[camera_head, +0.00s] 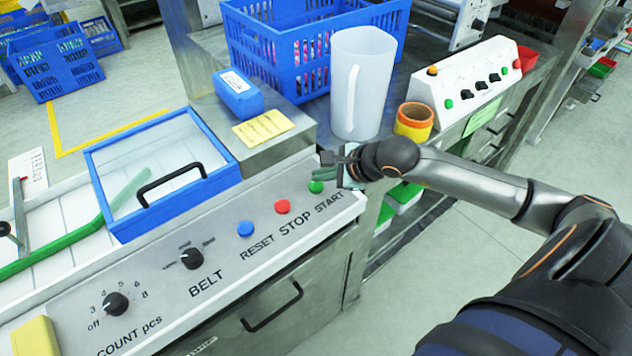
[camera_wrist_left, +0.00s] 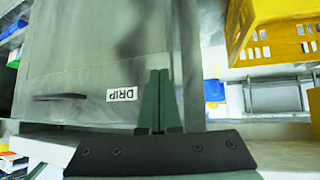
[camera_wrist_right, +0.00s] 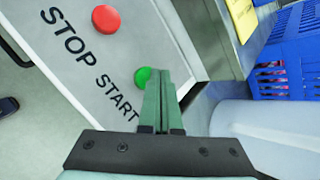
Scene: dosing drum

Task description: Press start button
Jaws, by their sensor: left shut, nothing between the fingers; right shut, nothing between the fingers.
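The green start button (camera_head: 316,187) sits at the right end of the sloped control panel (camera_head: 225,262), above the word START. It also shows in the right wrist view (camera_wrist_right: 143,76), partly covered by my fingertips. My right gripper (camera_head: 325,170) is shut and empty, its fingertips at or just over the button; I cannot tell whether they touch it. The red STOP button (camera_head: 282,207) and the blue RESET button (camera_head: 245,228) lie to its left. My left gripper (camera_wrist_left: 159,75) is shut and empty, in front of a grey cabinet face with a DRIP label (camera_wrist_left: 122,95).
A translucent pitcher (camera_head: 362,80) and an orange-yellow cup (camera_head: 414,121) stand behind my right gripper. A blue crate (camera_head: 310,45), a blue box (camera_head: 238,93) and a second white control box (camera_head: 470,80) are farther back. A blue-framed lid (camera_head: 160,172) is left of the buttons.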

